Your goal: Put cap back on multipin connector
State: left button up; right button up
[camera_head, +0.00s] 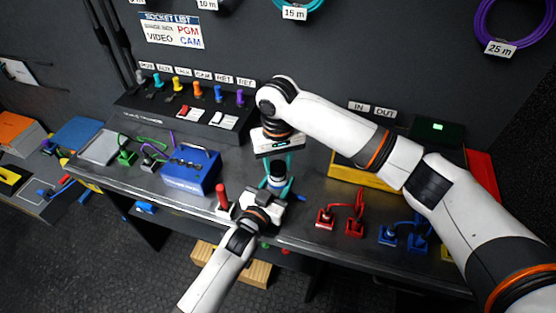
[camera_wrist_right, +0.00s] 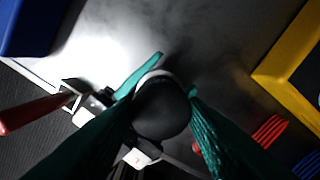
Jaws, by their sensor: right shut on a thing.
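My right gripper (camera_head: 277,181) reaches down over the front middle of the bench. Its teal fingers are shut on a dark, round-topped thing, which looks like the cap (camera_wrist_right: 160,110) in the right wrist view. A pale ring edge shows behind it there. The multipin connector cannot be told apart from the cap and fingers; it may be hidden below. My left gripper (camera_head: 268,203) is at the bench's front edge, just below and close to the right one. Its fingertips are largely hidden, so its grip is unclear.
A red-handled tool (camera_head: 222,197) stands left of the left gripper, and a blue box (camera_head: 190,171) is farther left. Red connectors (camera_head: 354,228) and blue connectors (camera_head: 388,236) stand on the right. A yellow case (camera_head: 358,172) lies behind. A socket panel (camera_head: 180,118) lines the back.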

jog(key=shift+f, duration=0.55)
jog(key=m, duration=0.7)
jog(key=shift+a, duration=0.15)
jog(key=m, duration=0.4)
jog(key=shift+m, duration=0.4)
jog(key=m, duration=0.2)
jog(key=shift+f+m, duration=0.1)
jog(key=shift+m, duration=0.3)
jog(key=m, duration=0.5)
jog(key=shift+a, duration=0.1)
jog(key=m, duration=0.8)
jog(key=shift+w, duration=0.1)
jog(key=m, duration=0.3)
jog(key=shift+d, duration=0.2)
